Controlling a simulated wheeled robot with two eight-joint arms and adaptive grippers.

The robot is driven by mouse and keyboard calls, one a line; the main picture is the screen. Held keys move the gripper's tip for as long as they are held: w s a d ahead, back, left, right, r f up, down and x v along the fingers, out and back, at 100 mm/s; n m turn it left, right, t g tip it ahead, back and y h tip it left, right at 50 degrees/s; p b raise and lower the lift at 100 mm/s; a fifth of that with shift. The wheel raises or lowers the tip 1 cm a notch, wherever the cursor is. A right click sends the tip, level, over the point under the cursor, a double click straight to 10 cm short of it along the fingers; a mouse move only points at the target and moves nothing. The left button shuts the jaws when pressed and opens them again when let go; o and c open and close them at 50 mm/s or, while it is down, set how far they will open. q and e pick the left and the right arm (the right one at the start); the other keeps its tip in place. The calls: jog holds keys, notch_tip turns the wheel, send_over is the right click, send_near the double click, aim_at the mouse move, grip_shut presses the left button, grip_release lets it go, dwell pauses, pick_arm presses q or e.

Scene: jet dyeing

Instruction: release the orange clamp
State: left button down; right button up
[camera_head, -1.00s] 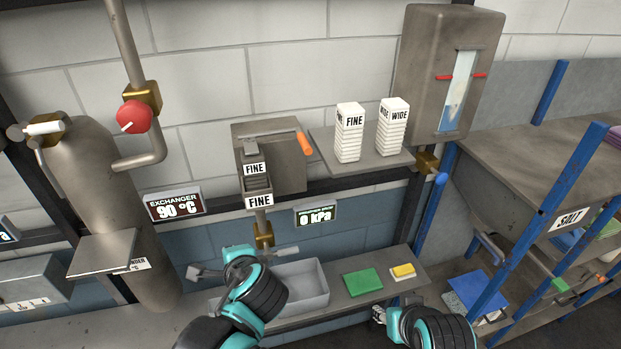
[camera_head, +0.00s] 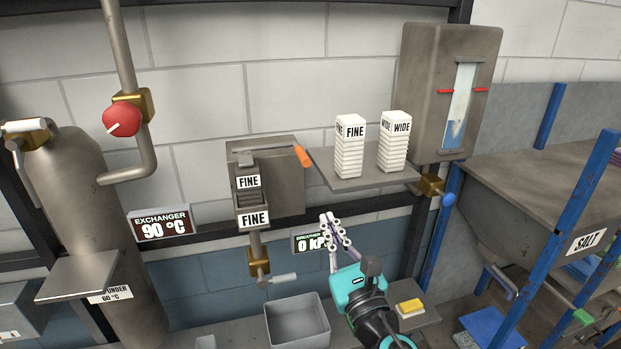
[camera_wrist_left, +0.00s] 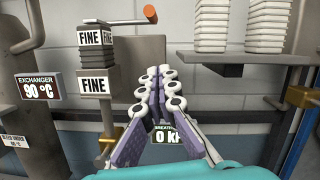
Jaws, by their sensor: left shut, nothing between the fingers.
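The orange clamp handle (camera_head: 302,156) sits at the end of a grey lever, at the upper right of the grey filter housing (camera_head: 281,178). In the left wrist view the orange grip (camera_wrist_left: 151,15) is at the top, its lever lying across the top of the filter stack marked FINE (camera_wrist_left: 97,45). My left gripper (camera_head: 330,218) is below and a little right of the handle, apart from it. Its purple and white fingers point up, shut and empty; they also show in the left wrist view (camera_wrist_left: 154,74). My right gripper is not in view.
A shelf (camera_head: 372,177) with white FINE (camera_head: 349,150) and WIDE (camera_head: 394,145) stacks stands right of the handle. A kPa display (camera_head: 310,243) is partly behind my fingers. A brass valve (camera_head: 258,263) hangs below the housing, above a grey bin (camera_head: 298,322).

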pick_arm(q)
jog(key=w+a+r+p, duration=0.3)
jog(key=w+r, duration=0.3)
jog(key=w, duration=0.3)
jog(key=shift+a+p, duration=0.4)
jog(key=shift+p, duration=0.45)
jog(key=shift+w+r, duration=0.1)
jog(key=shift+r, duration=0.1)
